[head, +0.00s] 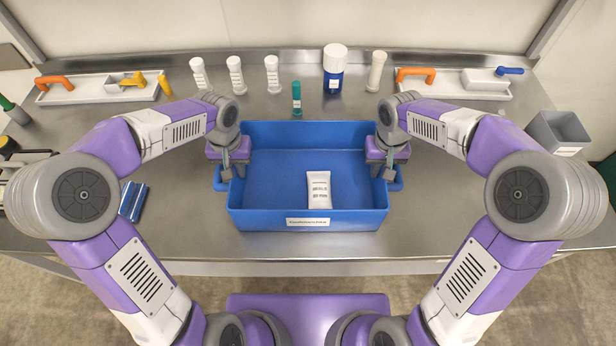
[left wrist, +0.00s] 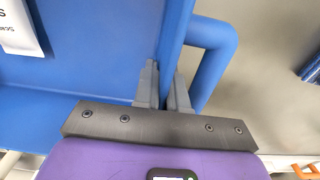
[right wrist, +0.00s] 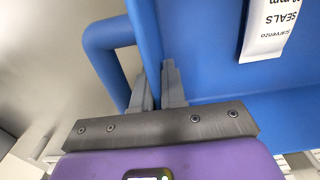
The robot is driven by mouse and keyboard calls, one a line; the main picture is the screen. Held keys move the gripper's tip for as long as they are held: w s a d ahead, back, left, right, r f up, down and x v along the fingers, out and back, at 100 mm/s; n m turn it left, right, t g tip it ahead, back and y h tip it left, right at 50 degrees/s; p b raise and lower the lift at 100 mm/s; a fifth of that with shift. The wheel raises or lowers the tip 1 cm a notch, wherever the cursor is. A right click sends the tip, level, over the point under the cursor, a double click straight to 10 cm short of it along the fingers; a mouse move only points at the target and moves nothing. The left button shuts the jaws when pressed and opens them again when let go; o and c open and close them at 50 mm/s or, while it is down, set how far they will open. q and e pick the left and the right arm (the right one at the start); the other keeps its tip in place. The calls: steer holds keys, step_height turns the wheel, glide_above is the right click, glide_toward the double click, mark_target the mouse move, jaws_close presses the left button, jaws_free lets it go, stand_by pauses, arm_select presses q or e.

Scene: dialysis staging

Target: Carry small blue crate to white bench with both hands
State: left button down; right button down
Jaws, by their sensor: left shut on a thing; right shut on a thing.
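The small blue crate (head: 275,180) is in the middle of the head view, over the steel table's front part, with a printed label on its front wall. A white packet (head: 319,189) with dark print lies inside it. My left gripper (head: 228,172) is shut on the crate's left side; in the left wrist view its fingers (left wrist: 162,90) straddle the side wall beside the handle loop. My right gripper (head: 388,170) is shut on the crate's right side; in the right wrist view its fingers (right wrist: 158,88) straddle that wall. I cannot tell whether the crate touches the table.
The steel table (head: 420,205) holds several white bottles at the back, a blue-and-white bottle (head: 334,70) and a teal vial (head: 296,98). White trays (head: 100,88) stand at both back corners. A grey bin (head: 558,132) is at right, blue pieces (head: 132,200) at left.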

arm_select(q)
steer(key=shift+r, duration=0.2)
arm_select(e)
steer(key=shift+r, duration=0.2)
